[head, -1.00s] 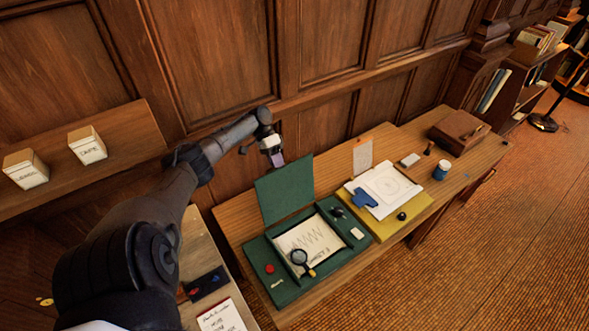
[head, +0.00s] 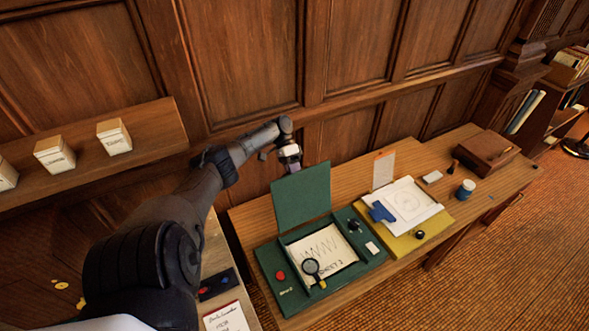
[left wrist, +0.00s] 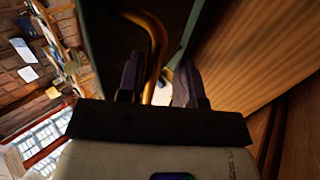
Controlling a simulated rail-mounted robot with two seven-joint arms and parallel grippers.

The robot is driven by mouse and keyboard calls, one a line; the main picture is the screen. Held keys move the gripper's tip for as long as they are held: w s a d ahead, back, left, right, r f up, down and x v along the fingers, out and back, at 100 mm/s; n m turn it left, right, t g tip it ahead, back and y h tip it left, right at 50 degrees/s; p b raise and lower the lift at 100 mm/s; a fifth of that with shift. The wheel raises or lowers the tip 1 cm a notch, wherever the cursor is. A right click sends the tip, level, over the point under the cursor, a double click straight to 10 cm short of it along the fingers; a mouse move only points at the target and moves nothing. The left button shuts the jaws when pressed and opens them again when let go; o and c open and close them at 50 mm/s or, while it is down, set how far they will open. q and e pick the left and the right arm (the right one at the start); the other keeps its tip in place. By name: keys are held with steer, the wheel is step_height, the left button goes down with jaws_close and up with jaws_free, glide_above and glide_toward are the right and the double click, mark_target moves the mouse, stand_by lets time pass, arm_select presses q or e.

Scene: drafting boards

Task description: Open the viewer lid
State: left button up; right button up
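The green viewer (head: 268,262) sits on the wooden desk with its lid (head: 302,196) raised, standing nearly upright at the back edge. A sheet with a zigzag line (head: 325,252) and a magnifier (head: 312,268) lie inside the viewer. My left gripper (head: 290,163) is just behind the lid's top edge; the lid partly hides its fingertips. In the left wrist view my fingers (left wrist: 160,82) are apart, with a curved brass handle (left wrist: 157,35) running between them, closer to the left finger. A dark panel lies beside it. My right gripper is not in view.
A yellow board (head: 408,243) with paper and a blue piece (head: 380,212) lies right of the viewer. A blue jar (head: 465,189) and a brown case (head: 487,148) stand farther right. The panelled wall (head: 350,140) is close behind the gripper. Labelled boxes (head: 114,138) stand on a left shelf.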

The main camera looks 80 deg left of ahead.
arm_select(q)
steer(key=shift+o, duration=0.3)
steer(key=shift+a+r, duration=0.1)
steer(key=shift+r, duration=0.15)
steer(key=b+v, duration=0.3)
steer(key=v, duration=0.4)
steer(key=shift+s+a+r, duration=0.1)
steer(key=shift+r, duration=0.05)
stand_by(0.4)
